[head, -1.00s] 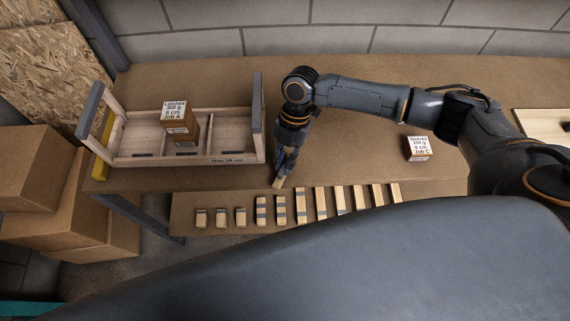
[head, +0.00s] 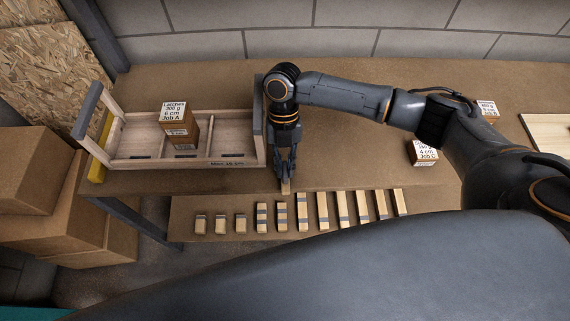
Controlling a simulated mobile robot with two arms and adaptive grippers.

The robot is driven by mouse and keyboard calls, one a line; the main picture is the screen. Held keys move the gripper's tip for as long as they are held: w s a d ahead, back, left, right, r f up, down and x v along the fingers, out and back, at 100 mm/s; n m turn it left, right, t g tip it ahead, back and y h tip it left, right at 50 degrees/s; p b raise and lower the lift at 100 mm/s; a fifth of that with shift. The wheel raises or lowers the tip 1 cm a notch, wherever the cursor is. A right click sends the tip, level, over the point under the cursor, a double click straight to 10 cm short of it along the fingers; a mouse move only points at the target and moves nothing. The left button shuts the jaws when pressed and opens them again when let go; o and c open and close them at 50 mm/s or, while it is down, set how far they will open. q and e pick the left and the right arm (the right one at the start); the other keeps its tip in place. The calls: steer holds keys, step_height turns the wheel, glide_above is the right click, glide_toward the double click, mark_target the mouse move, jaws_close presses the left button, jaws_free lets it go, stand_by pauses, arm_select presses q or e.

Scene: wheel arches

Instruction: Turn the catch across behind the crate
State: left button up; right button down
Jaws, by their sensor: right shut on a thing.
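The crate (head: 235,165) is a low, pale wooden tray with grey end boards, near the left end of the brown bench. My right gripper (head: 286,176) points down just right of the crate's right end board, near the bench's front edge. It is shut on a small pale wooden piece (head: 285,187), which looks like the catch; the fingers hide its upper part. My left gripper is not in view.
A row of several small wooden blocks (head: 303,212) lies on a lower shelf in front. A "Job C" box (head: 422,154) and another box (head: 487,109) stand to the right. A yellow strip (head: 99,160) is at the crate's left. The bench behind the crate is clear.

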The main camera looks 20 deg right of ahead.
steer(key=c, duration=1.4)
jaws_free()
steer(key=shift+o, duration=0.2)
steer(key=shift+w+r, duration=0.1)
steer(key=v, duration=1.1)
steer(key=shift+r, duration=0.4)
steer(key=shift+w, duration=0.1)
